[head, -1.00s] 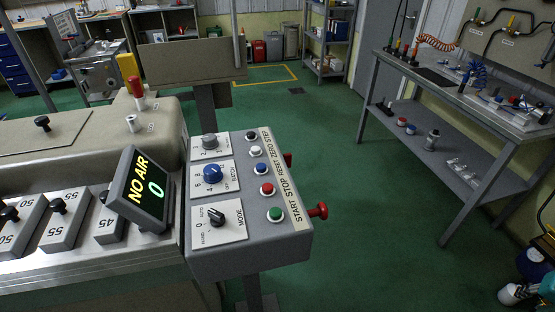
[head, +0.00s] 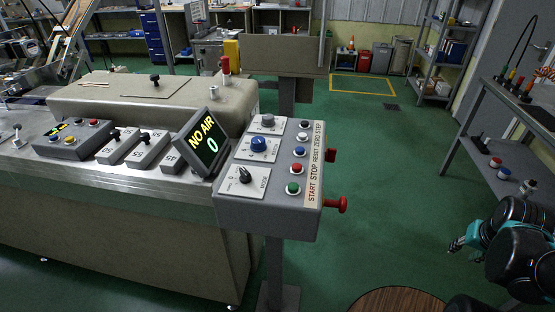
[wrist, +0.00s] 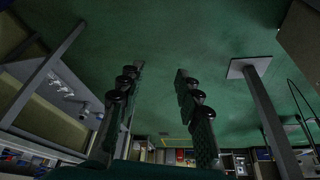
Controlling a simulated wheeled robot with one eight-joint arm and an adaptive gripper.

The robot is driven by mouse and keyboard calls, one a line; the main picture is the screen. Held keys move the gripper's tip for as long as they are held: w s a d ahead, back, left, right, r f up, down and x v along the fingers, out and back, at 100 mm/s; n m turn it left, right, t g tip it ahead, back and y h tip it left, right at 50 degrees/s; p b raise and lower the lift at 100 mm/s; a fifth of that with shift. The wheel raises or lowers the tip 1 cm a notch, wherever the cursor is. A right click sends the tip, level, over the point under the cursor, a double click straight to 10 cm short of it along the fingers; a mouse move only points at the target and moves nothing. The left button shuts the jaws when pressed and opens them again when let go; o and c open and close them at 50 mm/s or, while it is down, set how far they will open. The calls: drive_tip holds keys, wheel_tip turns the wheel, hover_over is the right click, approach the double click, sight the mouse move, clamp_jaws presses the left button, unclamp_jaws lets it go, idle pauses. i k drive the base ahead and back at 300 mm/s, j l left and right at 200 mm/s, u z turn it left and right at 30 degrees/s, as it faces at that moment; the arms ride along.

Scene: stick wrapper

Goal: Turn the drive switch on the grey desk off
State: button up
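The grey desk (head: 266,213) is a sloped control console on a post. On its face are a grey knob (head: 268,120), a blue knob (head: 258,144) and a black MODE switch (head: 246,175), each on a white plate. No label reading "drive" is legible, so I cannot tell which one is the drive switch. My gripper (head: 456,246) is in the lower right of the head view, well right of the desk and apart from it. In the wrist view my gripper (wrist: 158,84) shows two separated fingers with nothing between them, over green floor.
Coloured push buttons (head: 293,188) line the desk's right side, and a red mushroom knob (head: 336,204) sticks out there. A tilted display (head: 203,144) reads NO AIR 0. A long machine (head: 120,205) stands left. A workbench (head: 520,120) is right. Green floor is free between.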

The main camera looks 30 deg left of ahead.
sight(331, 154)
drive_tip(key=i+l+u, duration=0.1)
drive_tip(key=u, duration=0.35)
drive_tip(key=i+l+u, duration=0.1)
drive_tip(key=u, duration=0.3)
drive_tip(key=i+l+u, duration=0.1)
drive_tip(key=l+u, duration=0.2)
drive_tip(key=u, duration=0.15)
drive_tip(key=l+u, duration=0.2)
drive_tip(key=u, duration=0.25)
